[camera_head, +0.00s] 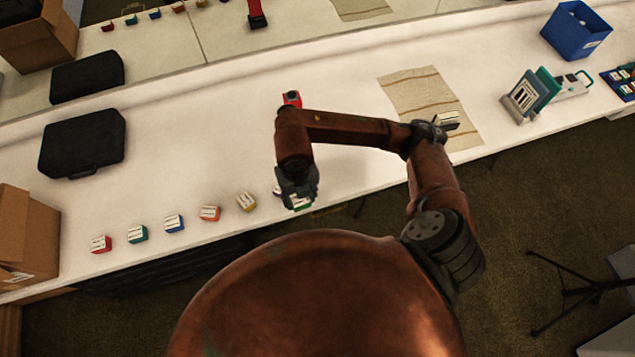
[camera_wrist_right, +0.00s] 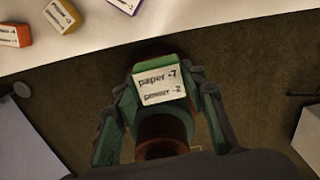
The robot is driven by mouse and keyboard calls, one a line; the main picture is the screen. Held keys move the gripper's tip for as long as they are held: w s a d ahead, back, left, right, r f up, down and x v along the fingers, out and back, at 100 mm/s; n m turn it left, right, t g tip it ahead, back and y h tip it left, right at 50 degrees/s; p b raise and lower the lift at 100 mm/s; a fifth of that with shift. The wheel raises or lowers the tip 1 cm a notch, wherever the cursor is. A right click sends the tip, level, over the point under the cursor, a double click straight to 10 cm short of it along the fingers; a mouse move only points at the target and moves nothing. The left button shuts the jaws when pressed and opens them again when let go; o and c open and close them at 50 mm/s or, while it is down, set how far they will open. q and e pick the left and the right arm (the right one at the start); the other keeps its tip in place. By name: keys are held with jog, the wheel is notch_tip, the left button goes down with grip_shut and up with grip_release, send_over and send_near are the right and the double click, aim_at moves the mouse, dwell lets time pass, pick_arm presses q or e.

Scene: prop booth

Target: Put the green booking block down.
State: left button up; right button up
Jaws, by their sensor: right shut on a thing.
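The green booking block (camera_head: 302,204) shows only in part under my right gripper (camera_head: 298,192), by the table's front edge. In the right wrist view the green block (camera_wrist_right: 158,84) sits between the two fingers of my right gripper (camera_wrist_right: 155,100), which is shut on it. I cannot tell whether the block touches anything below. My left gripper is not in view.
A row of labelled blocks, red (camera_head: 101,244), green (camera_head: 138,233), blue (camera_head: 174,223), orange (camera_head: 210,213) and yellow (camera_head: 246,201), runs along the front edge. A purple block (camera_wrist_right: 127,4) is close by. A striped cloth (camera_head: 410,92) lies right.

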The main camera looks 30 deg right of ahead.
jog(key=shift+d+f+m, duration=0.1)
jog(key=shift+f+m, duration=0.05)
jog(key=shift+m, duration=0.15)
jog(key=w+d+f, duration=0.2)
jog(key=d, duration=0.1)
jog(key=w+d+f, duration=0.5)
jog(key=d+f, duration=0.1)
jog(key=d, duration=0.1)
jog(key=shift+w+f+b, duration=0.25)
jog(key=shift+w+b, duration=0.05)
jog(key=shift+w, duration=0.1)
jog(key=shift+w+d+f, duration=0.15)
jog(key=shift+d+f, duration=0.05)
jog(key=shift+f, duration=0.15)
jog(key=f, duration=0.3)
jog(key=shift+w+d+f, duration=0.15)
jog(key=shift+d+f, duration=0.1)
jog(key=shift+f, duration=0.1)
